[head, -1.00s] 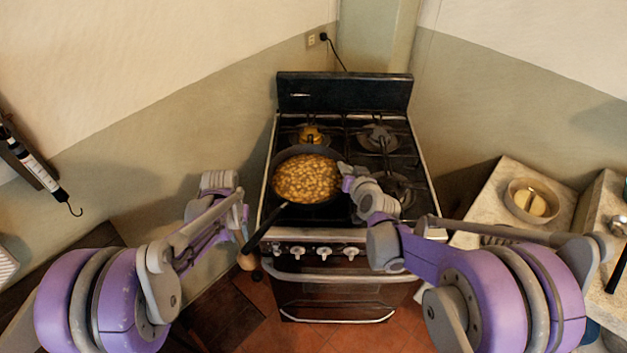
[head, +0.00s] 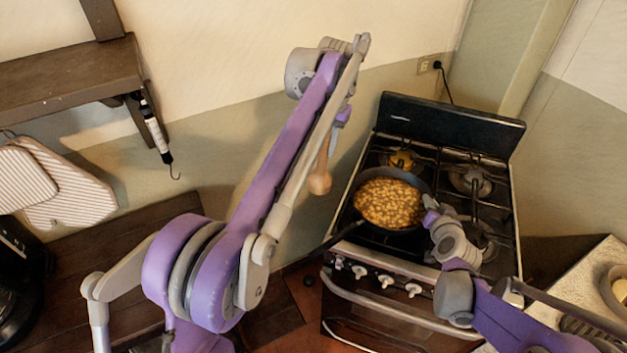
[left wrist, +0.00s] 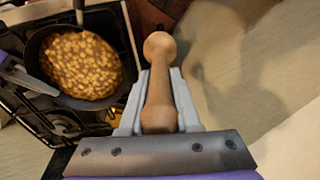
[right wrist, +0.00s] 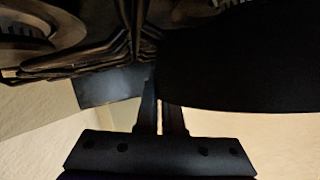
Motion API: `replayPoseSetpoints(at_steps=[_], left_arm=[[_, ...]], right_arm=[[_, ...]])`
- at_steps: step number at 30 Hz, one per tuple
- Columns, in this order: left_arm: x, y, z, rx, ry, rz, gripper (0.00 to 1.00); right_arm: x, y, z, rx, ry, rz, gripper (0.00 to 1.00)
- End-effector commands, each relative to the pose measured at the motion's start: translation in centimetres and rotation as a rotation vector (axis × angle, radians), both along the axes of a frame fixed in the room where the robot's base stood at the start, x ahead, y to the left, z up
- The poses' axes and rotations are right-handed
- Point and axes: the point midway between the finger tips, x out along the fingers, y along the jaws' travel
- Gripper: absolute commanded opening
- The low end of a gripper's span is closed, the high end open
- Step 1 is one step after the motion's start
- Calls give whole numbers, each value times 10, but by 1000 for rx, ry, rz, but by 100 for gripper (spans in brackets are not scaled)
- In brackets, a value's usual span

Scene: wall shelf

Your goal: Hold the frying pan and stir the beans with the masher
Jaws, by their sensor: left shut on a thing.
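The dark frying pan (head: 428,180) full of beans (head: 389,203) sits on the stove's front left burner. Its handle (head: 345,233) points to the lower left. The pan also shows in the left wrist view (left wrist: 35,45). My left gripper (head: 340,118) is raised left of the pan, shut on the wooden masher (head: 320,178). The masher's round end hangs down, apart from the pan; it shows between the fingers in the left wrist view (left wrist: 159,85). My right gripper (head: 430,207) is at the pan's right rim. Its fingers (right wrist: 162,105) are close together, and their grip is unclear.
The black gas stove (head: 450,115) stands against the wall, with other burners (head: 470,180) behind and right of the pan. A wall shelf (head: 70,80) and a dark wooden counter (head: 110,245) are at left. A pale counter (head: 570,300) is at right.

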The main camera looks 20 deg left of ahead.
Motion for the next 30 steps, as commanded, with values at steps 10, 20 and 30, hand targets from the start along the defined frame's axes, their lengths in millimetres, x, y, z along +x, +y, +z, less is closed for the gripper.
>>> replayPoseSetpoints(at_steps=[10, 20, 30], left_arm=[[8, -131, 68, 42, -42, -453, 0], [-4, -189, 83, 55, -64, -661, 0], [-4, -190, 83, 55, -64, -665, 0]], right_arm=[[0, 0, 0, 0, 0, 0, 0], [0, 0, 0, 0, 0, 0, 0], [0, 0, 0, 0, 0, 0, 0]])
